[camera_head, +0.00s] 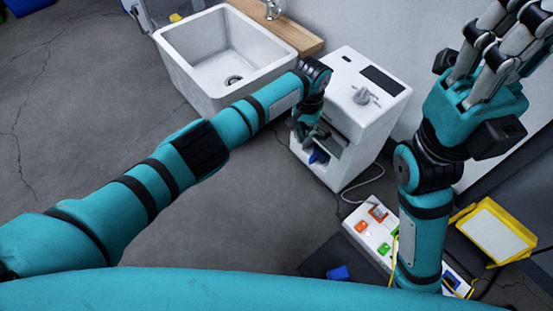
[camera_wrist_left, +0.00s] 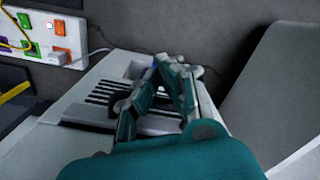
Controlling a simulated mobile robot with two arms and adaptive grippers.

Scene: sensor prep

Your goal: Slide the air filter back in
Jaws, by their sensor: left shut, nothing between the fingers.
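A white machine (camera_head: 378,118) stands against the wall, with a dark panel and a grey knob on top. Its front has an opening with a grey slab-like part (camera_head: 336,138) and something blue (camera_head: 318,156) in it. I cannot tell which part is the air filter. My left gripper (camera_head: 305,127) is shut and empty, right at this front, and hides part of the opening. In the left wrist view its fingers (camera_wrist_left: 166,72) are together over a white part with dark slots (camera_wrist_left: 110,92); contact is unclear. My right gripper (camera_head: 500,50) is raised at the upper right, its fingertips partly cut off.
A white sink (camera_head: 190,62) with a wooden counter (camera_head: 277,28) stands left of the machine. A white board with coloured pieces (camera_head: 373,236), a blue block (camera_head: 338,272) and a yellow-framed panel (camera_head: 494,236) lie at lower right. A cable runs from the machine. Grey floor is free at left.

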